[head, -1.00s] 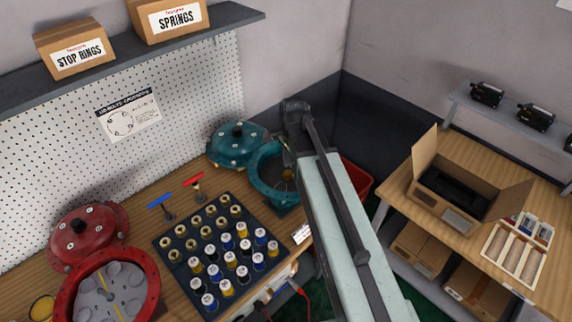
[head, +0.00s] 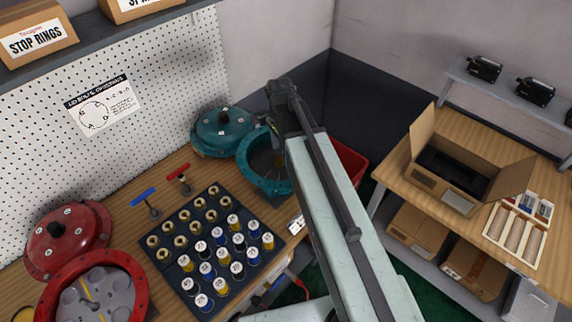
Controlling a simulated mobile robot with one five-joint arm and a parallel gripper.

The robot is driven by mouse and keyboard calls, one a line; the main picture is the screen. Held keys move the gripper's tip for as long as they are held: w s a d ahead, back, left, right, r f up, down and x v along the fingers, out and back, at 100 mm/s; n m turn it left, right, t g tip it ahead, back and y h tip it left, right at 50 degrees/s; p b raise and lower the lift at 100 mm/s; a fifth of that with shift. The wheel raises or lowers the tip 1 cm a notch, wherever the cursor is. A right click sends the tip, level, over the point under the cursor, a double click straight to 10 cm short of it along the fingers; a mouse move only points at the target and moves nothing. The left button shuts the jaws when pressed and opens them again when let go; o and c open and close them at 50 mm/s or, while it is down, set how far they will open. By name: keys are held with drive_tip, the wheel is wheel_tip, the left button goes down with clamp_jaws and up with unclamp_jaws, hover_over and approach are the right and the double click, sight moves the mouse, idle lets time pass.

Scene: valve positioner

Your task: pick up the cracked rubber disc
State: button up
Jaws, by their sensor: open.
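A teal round housing (head: 246,168) stands open at the back of the workbench, its lid (head: 222,131) beside it to the left. My arm reaches over the bench, and my gripper (head: 279,155) hangs from its dark wrist over the right part of the teal housing. The gripper is open; its fingers are small, dark and partly covered by my arm. I cannot make out a cracked rubber disc; part of the teal housing's inside is hidden by my arm.
A black tray (head: 172,262) of brass sockets and coloured capped parts stands left of my arm. An open red housing (head: 135,278) is at lower left. Two T-handled tools (head: 180,179) stand behind the tray. A red bin (head: 350,162) and a side table with an open carton (head: 440,196) are right.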

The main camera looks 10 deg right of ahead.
sight(280, 159)
drive_tip(key=f+b, duration=0.3)
drive_tip(key=f, duration=0.1)
drive_tip(key=shift+a+f, duration=0.1)
drive_tip(key=shift+a, duration=0.1)
drive_tip(key=shift+r, duration=0.2)
clamp_jaws()
wheel_tip(280, 159, up, 10)
drive_tip(key=p, duration=1)
drive_tip(key=shift+p, duration=0.3)
